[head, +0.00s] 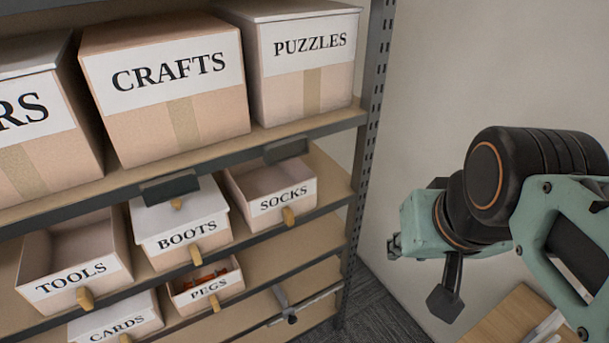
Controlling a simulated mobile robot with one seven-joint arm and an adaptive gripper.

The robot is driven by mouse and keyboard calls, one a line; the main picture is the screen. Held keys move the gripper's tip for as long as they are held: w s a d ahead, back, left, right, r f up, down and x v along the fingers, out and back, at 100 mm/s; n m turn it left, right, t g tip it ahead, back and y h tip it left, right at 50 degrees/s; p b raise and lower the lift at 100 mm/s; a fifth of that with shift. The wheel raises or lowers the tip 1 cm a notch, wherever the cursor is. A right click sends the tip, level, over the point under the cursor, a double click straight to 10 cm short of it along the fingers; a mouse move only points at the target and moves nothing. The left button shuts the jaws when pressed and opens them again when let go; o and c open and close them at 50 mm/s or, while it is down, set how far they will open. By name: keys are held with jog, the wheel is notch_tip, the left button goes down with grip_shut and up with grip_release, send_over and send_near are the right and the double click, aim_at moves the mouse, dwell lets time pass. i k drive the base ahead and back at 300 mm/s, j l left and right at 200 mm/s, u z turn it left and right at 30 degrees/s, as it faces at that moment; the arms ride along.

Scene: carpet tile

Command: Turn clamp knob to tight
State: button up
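A grey metal bar with a crosspiece and a dark round knob (291,319) lies on the lower shelf, right of the PEGS box. It looks like a clamp, but it is small and I cannot read any tight mark or knob position. My gripper (394,246) is at the end of my teal and black arm on the right, in front of the wall. It is well above and to the right of the knob, apart from it. Its fingers are mostly hidden behind the wrist, so their opening does not show.
Shelves hold the lidded CRAFTS (165,90) and PUZZLES (303,60) boxes above. Below are the open TOOLS (75,260), SOCKS (270,195) and PEGS (207,287) boxes, and lidded BOOTS (180,225). The rack upright (367,130) stands right. A wooden surface (505,325) is lower right.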

aim_at(292, 318)
jog(key=u, duration=0.75)
